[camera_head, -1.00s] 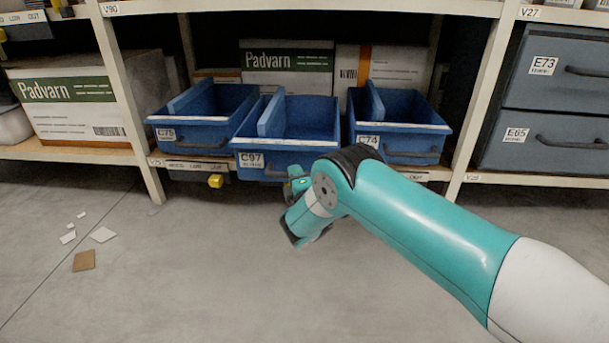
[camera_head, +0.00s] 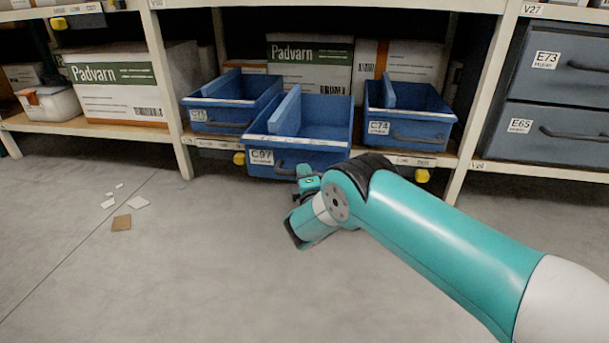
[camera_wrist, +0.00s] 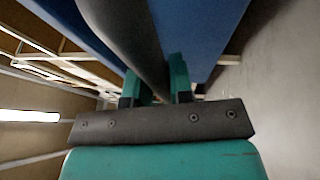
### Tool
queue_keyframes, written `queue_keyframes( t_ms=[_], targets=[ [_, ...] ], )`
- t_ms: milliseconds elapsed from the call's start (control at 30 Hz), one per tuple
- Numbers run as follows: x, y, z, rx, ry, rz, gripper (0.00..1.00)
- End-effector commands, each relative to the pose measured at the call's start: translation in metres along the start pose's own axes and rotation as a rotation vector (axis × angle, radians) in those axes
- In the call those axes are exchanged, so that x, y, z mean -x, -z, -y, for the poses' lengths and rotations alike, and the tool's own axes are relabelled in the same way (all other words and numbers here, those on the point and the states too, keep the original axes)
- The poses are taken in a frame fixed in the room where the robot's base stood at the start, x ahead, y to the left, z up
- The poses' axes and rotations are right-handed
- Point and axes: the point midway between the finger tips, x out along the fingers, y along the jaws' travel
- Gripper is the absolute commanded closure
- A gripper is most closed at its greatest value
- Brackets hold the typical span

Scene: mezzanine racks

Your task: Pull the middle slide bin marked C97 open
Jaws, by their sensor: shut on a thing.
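The blue slide bin marked C97 (camera_head: 318,158) is the middle of three bins on the lower shelf. It sticks out past the shelf edge, further forward than the bins on both sides, and a blue divider stands inside it. My gripper (camera_head: 306,178) is at the lower front of this bin, largely hidden behind my wrist. In the wrist view my gripper (camera_wrist: 155,82) has its two teal fingers on either side of the dark handle (camera_wrist: 120,35), shut on it. The blue bin front fills the top of that view.
A blue bin (camera_head: 215,114) stands to the left and the bin marked C74 (camera_head: 415,115) to the right. Padvarn boxes (camera_head: 310,78) sit behind. Grey drawers E73 and E65 (camera_head: 545,120) are at right. The floor in front is clear except for scraps (camera_head: 122,222) at left.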

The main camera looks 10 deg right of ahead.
Motion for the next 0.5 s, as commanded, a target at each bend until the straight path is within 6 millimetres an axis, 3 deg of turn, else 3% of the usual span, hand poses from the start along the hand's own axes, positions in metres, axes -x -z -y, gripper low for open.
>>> queue_keyframes(
  t_ms=[33,67,167,500],
  targets=[
    [0.0003,0.0001,0.0006,0.0,0.001,0.0,1.0],
    [0.0003,0.0001,0.0006,0.001,0.001,0.0,0.77],
    [0.0003,0.0001,0.0006,0.0,0.001,0.0,0.54],
    [0.0023,0.0005,0.0002,0.0,0.002,-0.001,0.54]
  ],
)
